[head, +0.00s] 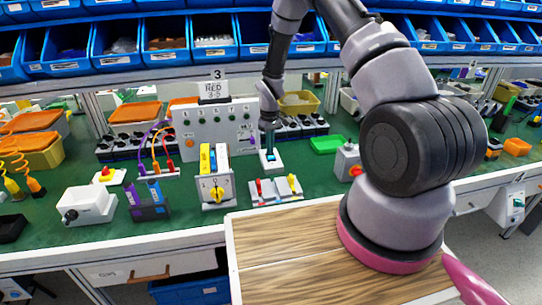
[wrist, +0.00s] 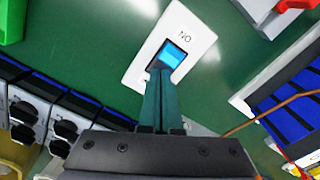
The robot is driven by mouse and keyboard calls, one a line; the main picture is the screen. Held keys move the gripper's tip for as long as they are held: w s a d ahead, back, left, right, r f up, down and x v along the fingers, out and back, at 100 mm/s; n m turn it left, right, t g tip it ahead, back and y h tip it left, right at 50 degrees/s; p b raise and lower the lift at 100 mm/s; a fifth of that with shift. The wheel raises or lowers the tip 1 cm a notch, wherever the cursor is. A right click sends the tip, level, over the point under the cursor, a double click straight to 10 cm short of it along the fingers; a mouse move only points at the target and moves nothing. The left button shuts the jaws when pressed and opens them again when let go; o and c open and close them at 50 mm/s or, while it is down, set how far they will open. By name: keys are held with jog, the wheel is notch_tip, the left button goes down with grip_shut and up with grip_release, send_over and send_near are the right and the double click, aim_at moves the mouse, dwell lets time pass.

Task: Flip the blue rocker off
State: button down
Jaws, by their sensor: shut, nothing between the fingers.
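The blue rocker (wrist: 174,55) sits in a white plate (wrist: 197,38) on the green bench top. The plate's label shows upside down, reading "NO", at its far end. My gripper (wrist: 160,74) is shut and empty. Its fingertips overlap the near end of the rocker in the wrist view and hide part of it; I cannot tell whether they touch. In the head view my gripper (head: 269,148) points down over the white plate (head: 278,163), and the rocker itself is mostly hidden there.
Left of the plate stand a yellow-topped box with a dial (head: 215,190) and a grey panel (head: 180,142). A base with red and yellow levers (head: 276,190) lies in front. A green tray (head: 326,144) and a grey box with a red knob (head: 347,160) stand to the right.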

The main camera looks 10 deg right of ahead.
jog(key=shift+f, duration=0.15)
jog(key=shift+r, duration=3.5)
